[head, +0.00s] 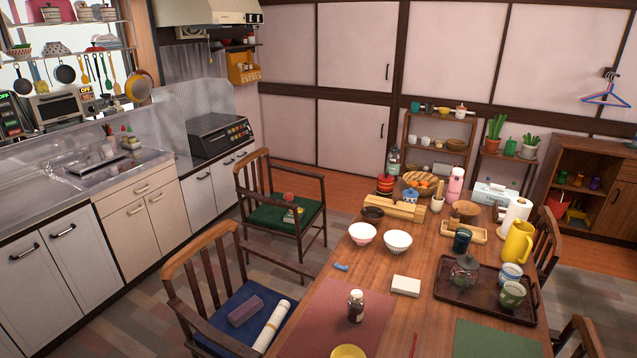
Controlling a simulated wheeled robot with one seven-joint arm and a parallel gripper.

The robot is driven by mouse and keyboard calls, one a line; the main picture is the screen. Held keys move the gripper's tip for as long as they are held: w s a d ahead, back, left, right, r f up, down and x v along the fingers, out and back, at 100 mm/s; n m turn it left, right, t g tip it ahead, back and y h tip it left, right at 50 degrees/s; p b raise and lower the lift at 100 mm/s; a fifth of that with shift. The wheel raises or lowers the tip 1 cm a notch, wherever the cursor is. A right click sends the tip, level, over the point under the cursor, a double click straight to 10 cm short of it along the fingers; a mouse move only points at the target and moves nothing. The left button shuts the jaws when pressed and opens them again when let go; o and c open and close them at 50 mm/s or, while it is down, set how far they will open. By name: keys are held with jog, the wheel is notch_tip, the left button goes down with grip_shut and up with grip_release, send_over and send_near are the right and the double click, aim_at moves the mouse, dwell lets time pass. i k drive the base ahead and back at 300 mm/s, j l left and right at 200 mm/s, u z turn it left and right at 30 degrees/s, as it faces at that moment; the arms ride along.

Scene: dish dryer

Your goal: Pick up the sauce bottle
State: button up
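A small dark brown bottle (356,308) with a pale cap and a label stands upright on a reddish placemat (318,308) near the front of the dining table. It looks like the sauce bottle; its label is too small to read. Nothing touches it. My gripper and arm are not in this view.
A yellow bowl (349,352) is in front of the bottle, and a white box (406,285) lies behind it to the right. A dark tray (455,293) with a glass jar and cups is further right. Chairs (215,285) line the table's left side.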

aim_at(356, 304)
jog(key=k+l+z, duration=0.1)
jog(key=z, duration=1.4)
jog(key=u, duration=1.45)
jog(key=i+j+u, duration=0.1)
jog(key=i+u, duration=0.35)
jog(key=u, duration=0.3)
jog(key=i+u, duration=0.35)
jog(key=k, duration=0.1)
